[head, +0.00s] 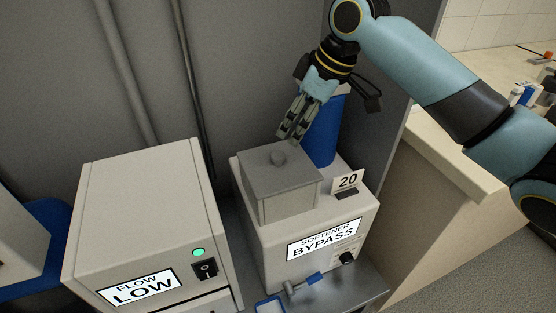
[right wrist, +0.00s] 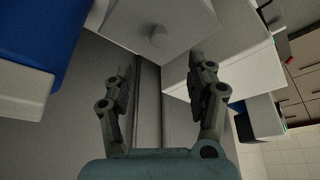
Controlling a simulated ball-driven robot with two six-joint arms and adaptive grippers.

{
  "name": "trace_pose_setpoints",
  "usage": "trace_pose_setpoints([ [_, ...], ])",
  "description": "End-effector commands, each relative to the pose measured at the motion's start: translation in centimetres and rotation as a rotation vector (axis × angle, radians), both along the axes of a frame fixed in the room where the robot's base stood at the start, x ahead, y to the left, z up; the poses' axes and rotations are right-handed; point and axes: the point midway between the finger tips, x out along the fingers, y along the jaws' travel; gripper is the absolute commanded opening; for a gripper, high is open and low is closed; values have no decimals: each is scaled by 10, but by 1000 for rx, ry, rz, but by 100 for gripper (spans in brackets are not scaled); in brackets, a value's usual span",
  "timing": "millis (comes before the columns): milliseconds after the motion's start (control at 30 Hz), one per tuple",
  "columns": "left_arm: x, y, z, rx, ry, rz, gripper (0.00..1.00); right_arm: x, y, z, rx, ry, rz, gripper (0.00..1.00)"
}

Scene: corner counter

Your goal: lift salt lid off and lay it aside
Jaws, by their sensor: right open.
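My left gripper is not in view.
A blue cylinder (head: 325,130) stands close behind the box. A "20" card (head: 347,181) stands beside it on the softener unit (head: 305,270). A white cabinet (head: 140,220) reading "FLOW LOW" is at the left. A blue-handled tool (head: 300,285) lies in front.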

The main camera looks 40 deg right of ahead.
Motion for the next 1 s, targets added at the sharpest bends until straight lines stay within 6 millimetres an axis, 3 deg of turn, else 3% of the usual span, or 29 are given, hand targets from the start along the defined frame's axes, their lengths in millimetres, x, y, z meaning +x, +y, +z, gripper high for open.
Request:
trace_pose_setpoints([
  [700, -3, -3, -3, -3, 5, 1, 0, 31, 17, -88, 4, 1, 5, 57],
  [1000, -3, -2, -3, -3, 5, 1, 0, 33, 19, -96, 3, -1, 6, 57],
])
